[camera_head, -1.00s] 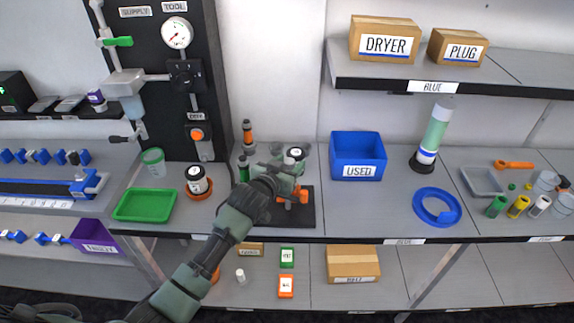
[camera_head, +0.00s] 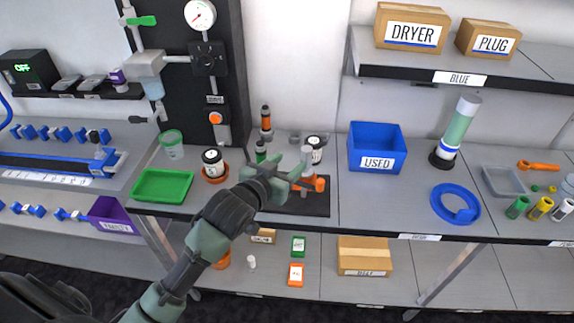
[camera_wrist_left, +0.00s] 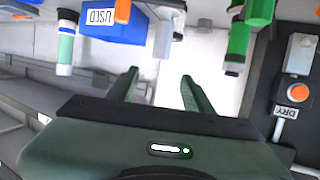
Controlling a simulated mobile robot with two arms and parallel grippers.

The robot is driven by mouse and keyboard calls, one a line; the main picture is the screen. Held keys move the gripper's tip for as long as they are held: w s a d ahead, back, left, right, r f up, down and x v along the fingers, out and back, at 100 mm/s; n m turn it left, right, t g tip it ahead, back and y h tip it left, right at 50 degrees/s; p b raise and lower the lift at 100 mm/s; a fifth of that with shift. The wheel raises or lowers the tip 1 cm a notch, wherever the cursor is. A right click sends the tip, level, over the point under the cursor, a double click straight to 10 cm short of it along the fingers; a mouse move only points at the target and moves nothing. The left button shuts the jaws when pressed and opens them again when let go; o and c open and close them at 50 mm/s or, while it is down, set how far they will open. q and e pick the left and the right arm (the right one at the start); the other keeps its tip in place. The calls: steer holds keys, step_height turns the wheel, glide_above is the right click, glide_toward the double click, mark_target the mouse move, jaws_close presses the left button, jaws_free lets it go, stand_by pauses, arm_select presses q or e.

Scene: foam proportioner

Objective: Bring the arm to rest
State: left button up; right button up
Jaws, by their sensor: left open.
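My left arm comes in from the lower left in the head view. Its gripper (camera_head: 302,168) is over the front of the work surface, by the dark mat (camera_head: 312,205) and an orange fitting (camera_head: 314,184) on it. In the left wrist view the two fingers of the left gripper (camera_wrist_left: 160,90) stand apart with nothing between them. A jar with a black lid (camera_head: 316,148) stands just behind the gripper. My right gripper is not seen.
A blue USED bin (camera_head: 377,148) stands right of the gripper, and a blue ring (camera_head: 455,205) lies farther right. A green tray (camera_head: 162,186) and a black-lidded jar (camera_head: 213,163) are to the left. Boxes sit on the shelves above and below.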

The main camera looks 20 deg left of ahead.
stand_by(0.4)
arm_select(q)
steer(key=s+f+g+y, duration=0.1)
steer(key=s+f+g, duration=0.35)
steer(key=s, duration=0.55)
steer(key=s+f+g, duration=0.3)
steer(key=s+f, duration=0.3)
steer(key=s, duration=0.5)
steer(key=s+f+g+y, duration=0.1)
steer(key=s+f+g, duration=0.4)
steer(key=s, duration=0.5)
step_height(320, 180, down, 28)
steer(key=s, duration=0.2)
steer(key=s+a+f+m, duration=0.1)
steer(key=s+a+f, duration=0.1)
steer(key=s+f, duration=1.3)
steer(key=shift+s+a+g, duration=0.15)
steer(key=shift+s+g, duration=0.3)
steer(key=shift+s, duration=0.1)
